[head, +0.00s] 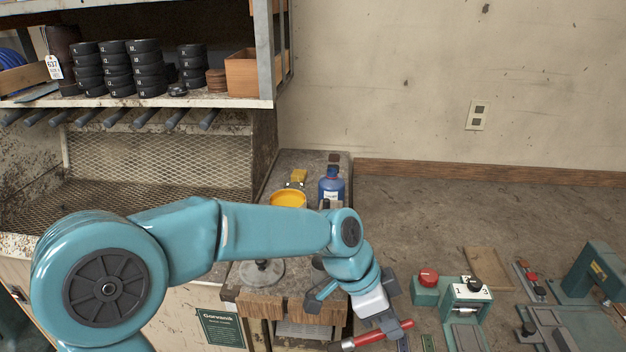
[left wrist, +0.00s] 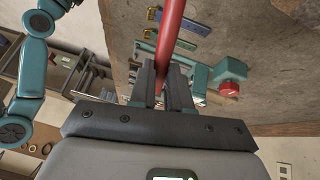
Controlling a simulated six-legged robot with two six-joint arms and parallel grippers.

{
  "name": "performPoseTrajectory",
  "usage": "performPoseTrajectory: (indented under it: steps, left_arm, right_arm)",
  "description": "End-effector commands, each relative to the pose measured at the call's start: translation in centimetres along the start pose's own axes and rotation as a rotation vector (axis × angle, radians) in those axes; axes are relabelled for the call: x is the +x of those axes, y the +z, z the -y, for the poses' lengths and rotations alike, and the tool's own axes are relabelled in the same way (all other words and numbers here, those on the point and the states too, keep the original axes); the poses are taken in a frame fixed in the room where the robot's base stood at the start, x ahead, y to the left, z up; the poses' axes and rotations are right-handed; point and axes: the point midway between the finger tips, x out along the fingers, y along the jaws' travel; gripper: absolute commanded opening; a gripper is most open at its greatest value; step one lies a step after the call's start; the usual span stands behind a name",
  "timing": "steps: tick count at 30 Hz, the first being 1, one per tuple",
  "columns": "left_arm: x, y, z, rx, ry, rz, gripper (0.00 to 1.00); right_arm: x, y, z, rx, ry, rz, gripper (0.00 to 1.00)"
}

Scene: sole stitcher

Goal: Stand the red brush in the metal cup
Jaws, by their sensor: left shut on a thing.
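My left gripper (head: 378,326) is shut on the red brush (head: 392,332), above the front edge of the bench. The brush lies roughly level across the jaws, with a pale metal part at its left end. In the left wrist view the red handle (left wrist: 171,28) rises from between the two dark fingers (left wrist: 166,88). I cannot clearly make out the metal cup; my left arm covers part of the bench where small grey items show. My right gripper is not in view.
A yellow pot (head: 288,199) and a blue bottle (head: 331,186) stand behind my arm. A green box with a red button (head: 428,278) and green machine parts (head: 596,272) are on the right. A shelf (head: 215,101) with black rolls stands at upper left.

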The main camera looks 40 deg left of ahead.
Motion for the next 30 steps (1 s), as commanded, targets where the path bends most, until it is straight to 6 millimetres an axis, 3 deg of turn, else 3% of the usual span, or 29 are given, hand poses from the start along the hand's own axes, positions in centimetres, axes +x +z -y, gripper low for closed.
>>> performPoseTrajectory:
  steps: [6, 9, 15, 18, 24, 30]
  left_arm:
    - [-7.6, -4.0, 1.7, 0.179, 0.098, -0.302, 0.0]
    - [-12.1, -4.7, 3.5, 0.187, 0.098, -0.453, 0.0]
    - [-20.4, -2.6, 7.8, 0.12, -0.008, -0.768, 0.0]
    - [-23.0, -0.6, 9.6, 0.085, -0.086, -0.916, 0.0]
    - [-24.6, 1.2, 10.9, 0.075, -0.169, -1.073, 0.0]
    - [-23.9, 1.6, 11.2, 0.074, -0.177, -1.09, 0.0]
  right_arm:
    - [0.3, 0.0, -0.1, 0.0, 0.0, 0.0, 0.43]
    - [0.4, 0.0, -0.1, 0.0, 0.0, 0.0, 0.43]
    - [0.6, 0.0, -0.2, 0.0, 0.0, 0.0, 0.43]
    - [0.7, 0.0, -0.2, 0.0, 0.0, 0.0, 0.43]
    - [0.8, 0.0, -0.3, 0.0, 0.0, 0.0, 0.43]
    - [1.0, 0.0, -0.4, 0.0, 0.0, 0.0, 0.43]
